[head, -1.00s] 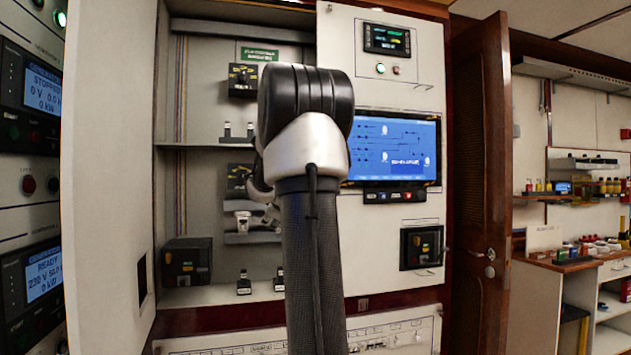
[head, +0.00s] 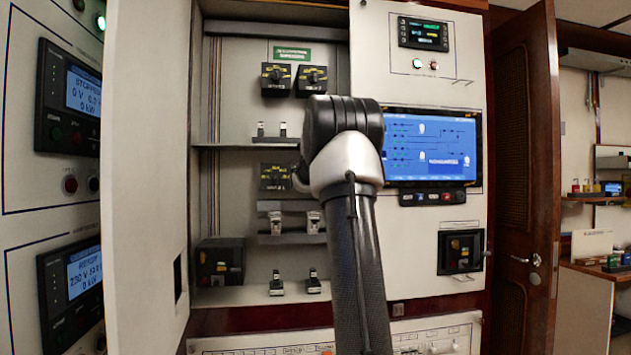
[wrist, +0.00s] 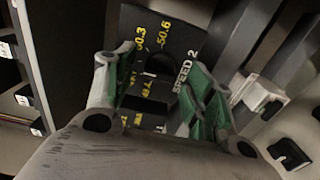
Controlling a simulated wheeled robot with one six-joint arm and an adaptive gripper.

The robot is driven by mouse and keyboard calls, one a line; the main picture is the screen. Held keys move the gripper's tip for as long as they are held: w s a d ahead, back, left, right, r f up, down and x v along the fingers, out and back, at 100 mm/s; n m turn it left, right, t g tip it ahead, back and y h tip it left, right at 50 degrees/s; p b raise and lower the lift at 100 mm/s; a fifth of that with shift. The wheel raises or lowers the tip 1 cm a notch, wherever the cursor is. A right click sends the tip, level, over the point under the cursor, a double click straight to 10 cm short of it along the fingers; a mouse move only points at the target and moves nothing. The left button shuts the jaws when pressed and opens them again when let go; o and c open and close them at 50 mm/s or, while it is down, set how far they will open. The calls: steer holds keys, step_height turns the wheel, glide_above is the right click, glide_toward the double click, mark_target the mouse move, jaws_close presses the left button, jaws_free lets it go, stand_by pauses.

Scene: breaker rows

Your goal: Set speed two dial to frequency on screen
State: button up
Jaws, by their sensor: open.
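The speed 2 dial (wrist: 155,88) is in the middle of the wrist view. It is a dark knob on a black plate (wrist: 190,38) with yellow numbers, including 50.3 and 50.6, and a white SPEED 2 label. My gripper (wrist: 163,78) is open, its green-padded fingers to either side of the knob; I cannot tell whether they touch it. In the head view my arm hides the gripper and this dial. The lower generator screen (head: 85,272) at the left reads 230 V with a frequency I cannot read surely. The upper screen (head: 83,90) reads STOPPED, 0 V.
Two black rotary dials (head: 275,78) sit at the top of the recess. A blue mimic screen (head: 430,148) is on the right panel. A grey ledge (head: 283,239) with small switches lies below my gripper's area. A white door (head: 150,180) stands at the left and a wooden door (head: 525,150) at the right.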

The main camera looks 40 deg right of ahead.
steer(key=shift+w+d, duration=0.1)
steer(key=shift+w, duration=0.1)
steer(key=shift+c, duration=0.4)
steer(key=c, duration=0.9)
steer(key=shift+c, duration=0.2)
steer(key=shift+m, duration=3.9)
